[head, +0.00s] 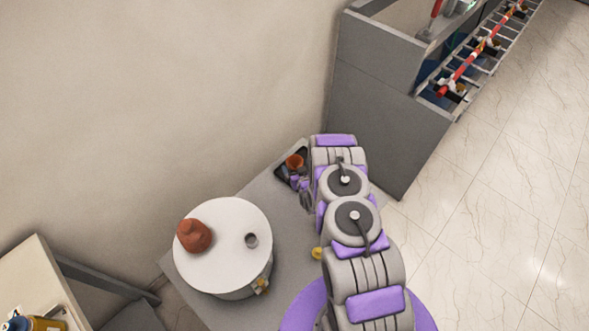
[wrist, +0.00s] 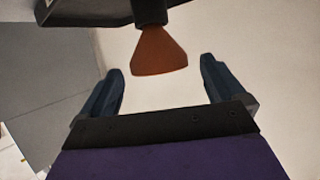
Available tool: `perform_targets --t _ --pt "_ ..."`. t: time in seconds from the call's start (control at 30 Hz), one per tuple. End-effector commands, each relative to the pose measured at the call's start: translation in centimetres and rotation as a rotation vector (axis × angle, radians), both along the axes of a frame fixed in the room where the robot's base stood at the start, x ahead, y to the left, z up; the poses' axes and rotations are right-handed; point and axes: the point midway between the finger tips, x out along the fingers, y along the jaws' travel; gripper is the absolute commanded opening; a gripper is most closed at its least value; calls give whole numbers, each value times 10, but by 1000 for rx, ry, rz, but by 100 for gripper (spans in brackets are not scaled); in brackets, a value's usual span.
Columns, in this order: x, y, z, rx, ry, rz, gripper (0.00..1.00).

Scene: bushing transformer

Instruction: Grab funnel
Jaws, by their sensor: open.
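The funnel (wrist: 158,52) is orange-brown. In the wrist view its wide end faces my gripper and its narrow end meets a dark holder (wrist: 150,10). My gripper (wrist: 162,82) is open, with one finger on each side just short of the funnel's wide end. Nothing is between the fingers, and I see no contact. In the head view the funnel (head: 295,160) is a small orange shape at the dark holder, beside the end of my arm. My gripper is small and partly hidden there.
A white round drum (head: 225,225) with a reddish-brown lump (head: 194,235) and a small round opening stands left of my arm on a grey table (head: 283,235). A grey cabinet (head: 375,110) stands at the upper right. The wall is close behind the table.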

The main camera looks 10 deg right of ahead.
Motion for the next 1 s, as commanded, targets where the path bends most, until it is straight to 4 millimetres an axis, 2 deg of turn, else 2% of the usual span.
perform_targets --t 0.27,0.67,0.93,1.0 --pt "11 1 -5 0 2 1 96" --pt "55 4 -18 1 -2 1 96" --pt "58 5 -19 1 2 0 96" --pt "58 5 -19 1 2 0 89"
